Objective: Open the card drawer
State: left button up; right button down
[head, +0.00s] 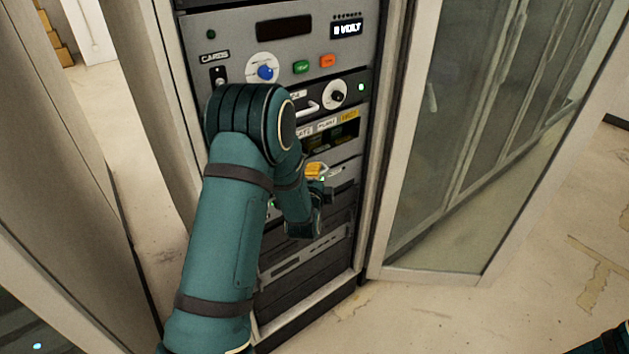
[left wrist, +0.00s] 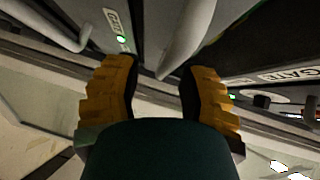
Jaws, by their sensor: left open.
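The grey equipment rack (head: 280,22) stands in the middle of the head view. A CARDS label (head: 215,56) sits above a small switch at its upper left. I cannot tell which front is the card drawer. My left gripper (head: 320,172) is low at the rack, partly hidden by my teal arm, with yellow fingers. In the left wrist view the fingers (left wrist: 163,78) are open, and a grey bar handle (left wrist: 185,45) reaches down towards the gap between them. I cannot tell whether they touch it. A GATE label and a green light (left wrist: 121,39) are beside it.
A black panel with a pale handle (head: 308,107) and a dial (head: 335,95) is above my gripper. Below that panel is an open slot with labels (head: 328,126). A glass door (head: 470,140) stands open at the right. Bare floor (head: 430,315) lies in front.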

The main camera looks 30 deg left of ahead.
pick_arm(q)
jog(key=v, duration=1.2)
jog(key=shift+w+f, duration=0.1)
jog(key=shift+f, duration=0.05)
